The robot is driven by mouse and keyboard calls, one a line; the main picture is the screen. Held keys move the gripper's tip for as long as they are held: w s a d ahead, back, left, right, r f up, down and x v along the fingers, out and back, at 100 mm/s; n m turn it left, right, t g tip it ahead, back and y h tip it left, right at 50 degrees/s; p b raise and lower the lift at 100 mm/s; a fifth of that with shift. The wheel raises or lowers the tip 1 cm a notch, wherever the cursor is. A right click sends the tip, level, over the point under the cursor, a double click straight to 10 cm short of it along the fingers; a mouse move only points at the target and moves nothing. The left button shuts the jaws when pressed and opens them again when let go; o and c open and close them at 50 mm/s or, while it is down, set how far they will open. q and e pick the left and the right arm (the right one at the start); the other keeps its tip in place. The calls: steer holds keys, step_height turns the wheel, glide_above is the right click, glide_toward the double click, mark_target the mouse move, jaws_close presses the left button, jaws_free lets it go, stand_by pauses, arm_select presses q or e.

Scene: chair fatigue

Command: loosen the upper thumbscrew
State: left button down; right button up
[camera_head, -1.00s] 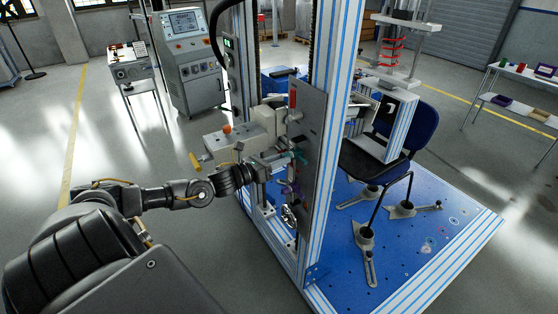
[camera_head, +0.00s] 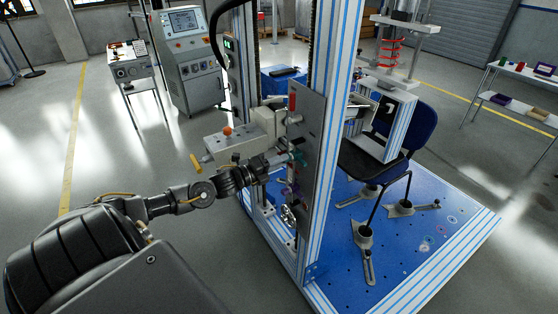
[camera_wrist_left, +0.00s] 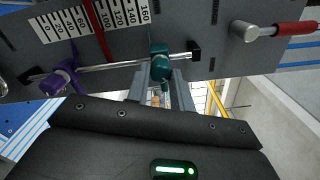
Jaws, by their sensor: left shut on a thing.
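The upper thumbscrew is teal (camera_head: 299,156) and sits on the grey upright plate (camera_head: 311,128) of the test frame. It also shows in the left wrist view (camera_wrist_left: 159,62), on a thin metal rod. My left gripper (camera_head: 289,159) reaches it from the left. In the left wrist view its two fingers (camera_wrist_left: 160,82) lie on either side of the teal knob and are shut on it. A purple thumbscrew (camera_wrist_left: 60,80) sits further along the same rod and is below the teal one in the head view (camera_head: 290,188). My right gripper is not in view.
A red-handled lever (camera_wrist_left: 290,29) sticks out of the plate, above the teal thumbscrew in the head view. A white scale (camera_wrist_left: 60,21) with a red pointer is beside the rod. A beige unit with a yellow handle (camera_head: 196,163) stands behind my arm.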

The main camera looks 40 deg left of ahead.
arm_select(q)
steer(key=shift+r+n+p, duration=0.15)
steer(key=shift+n+p, duration=1.8)
steer(key=shift+n, duration=3.55)
steer(key=c, duration=1.2)
jaws_free()
steer(key=shift+a, duration=0.1)
